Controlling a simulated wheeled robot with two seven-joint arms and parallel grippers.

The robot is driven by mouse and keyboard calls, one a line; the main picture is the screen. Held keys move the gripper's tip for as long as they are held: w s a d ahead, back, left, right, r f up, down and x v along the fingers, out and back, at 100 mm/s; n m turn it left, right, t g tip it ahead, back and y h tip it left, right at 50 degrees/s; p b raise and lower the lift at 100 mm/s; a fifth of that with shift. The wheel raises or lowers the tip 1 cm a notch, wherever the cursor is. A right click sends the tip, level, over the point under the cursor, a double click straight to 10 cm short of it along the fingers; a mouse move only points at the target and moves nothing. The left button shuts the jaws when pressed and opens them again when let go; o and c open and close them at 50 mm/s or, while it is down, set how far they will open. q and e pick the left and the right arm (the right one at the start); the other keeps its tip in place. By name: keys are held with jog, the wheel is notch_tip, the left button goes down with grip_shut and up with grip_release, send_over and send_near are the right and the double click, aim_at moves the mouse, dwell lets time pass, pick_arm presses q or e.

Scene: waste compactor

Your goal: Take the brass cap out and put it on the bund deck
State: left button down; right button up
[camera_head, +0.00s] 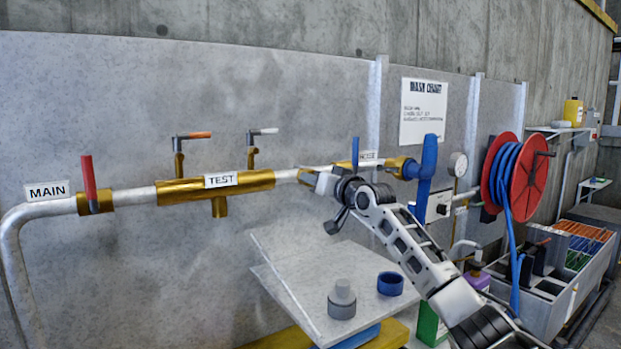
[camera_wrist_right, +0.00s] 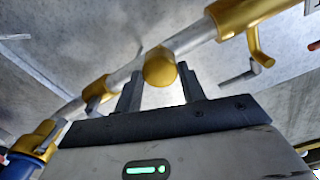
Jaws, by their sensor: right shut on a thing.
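The brass cap (camera_wrist_right: 160,66) shows as a rounded brass end between the two fingers of my right gripper (camera_wrist_right: 160,84) in the right wrist view. I cannot tell whether the cap still touches the pipe. A pale grey deck (camera_head: 290,290), which looks like the bund deck, lies below. My left gripper is out of view.
A grey stepped plug (camera_head: 342,300) and a blue ring (camera_head: 390,284) stand on the deck; its left part is clear. The pipe carries a red MAIN lever (camera_head: 88,184) and a brass TEST section (camera_head: 245,183). A red hose reel (camera_head: 528,179) is at the right.

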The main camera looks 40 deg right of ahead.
jog(key=o, duration=1.1)
jog(key=shift+c, duration=0.5)
